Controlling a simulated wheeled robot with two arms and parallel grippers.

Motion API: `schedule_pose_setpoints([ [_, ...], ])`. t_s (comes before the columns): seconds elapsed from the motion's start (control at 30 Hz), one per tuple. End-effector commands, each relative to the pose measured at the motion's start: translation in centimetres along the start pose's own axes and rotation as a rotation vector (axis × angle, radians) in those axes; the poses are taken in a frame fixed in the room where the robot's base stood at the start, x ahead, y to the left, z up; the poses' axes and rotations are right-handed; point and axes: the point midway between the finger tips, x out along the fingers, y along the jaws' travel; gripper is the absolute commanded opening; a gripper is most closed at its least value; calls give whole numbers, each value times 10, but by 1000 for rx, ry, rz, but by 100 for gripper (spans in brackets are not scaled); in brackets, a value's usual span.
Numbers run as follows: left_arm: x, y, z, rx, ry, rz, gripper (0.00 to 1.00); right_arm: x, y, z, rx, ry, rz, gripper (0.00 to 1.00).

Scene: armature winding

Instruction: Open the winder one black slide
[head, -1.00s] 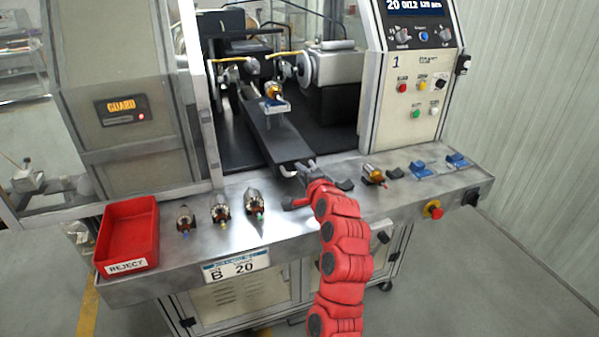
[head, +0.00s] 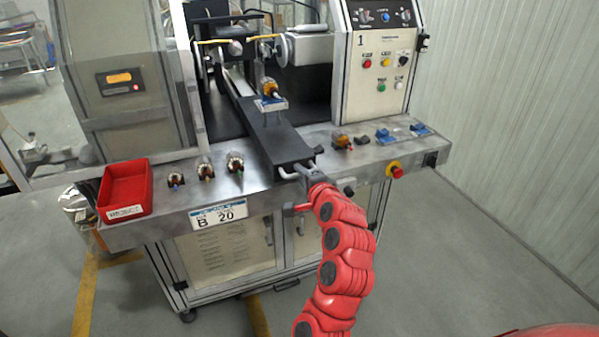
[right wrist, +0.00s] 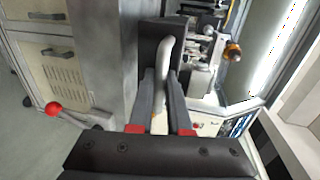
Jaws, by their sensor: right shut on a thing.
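The black slide (head: 262,130) of winder one runs out from the machine toward me. Its front end reaches the front edge of the steel bench. A pale U-shaped handle (head: 288,172) sits on that end. My right gripper (head: 312,176) is at the handle. In the right wrist view my right gripper (right wrist: 167,88) has its fingers shut on the handle (right wrist: 164,58). A blue holder (head: 273,104) with a copper-wound armature (head: 269,88) stands on the slide. My left gripper is not in view.
A red reject bin (head: 125,189) and several armatures (head: 205,169) stand on the bench left of the slide. Another armature (head: 342,141) and blue holders (head: 385,136) are to its right. The floor in front is clear.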

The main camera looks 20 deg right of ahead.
Motion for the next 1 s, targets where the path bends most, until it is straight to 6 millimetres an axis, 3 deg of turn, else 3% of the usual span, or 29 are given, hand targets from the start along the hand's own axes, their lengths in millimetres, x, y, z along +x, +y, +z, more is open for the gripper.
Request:
schedule_pose_setpoints([
  [0.43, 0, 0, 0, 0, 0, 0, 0, -1, 0, 0, -1, 0, 0, 0],
  [0.47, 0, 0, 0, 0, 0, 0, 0, -1, 0, 0, -1, 0, 1, 18],
  [0.63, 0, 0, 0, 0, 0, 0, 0, -1, 0, 0, 0, 0, 0, 46],
  [1.0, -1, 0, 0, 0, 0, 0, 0, -5, 0, 0, -1, 0, -1, 46],
])
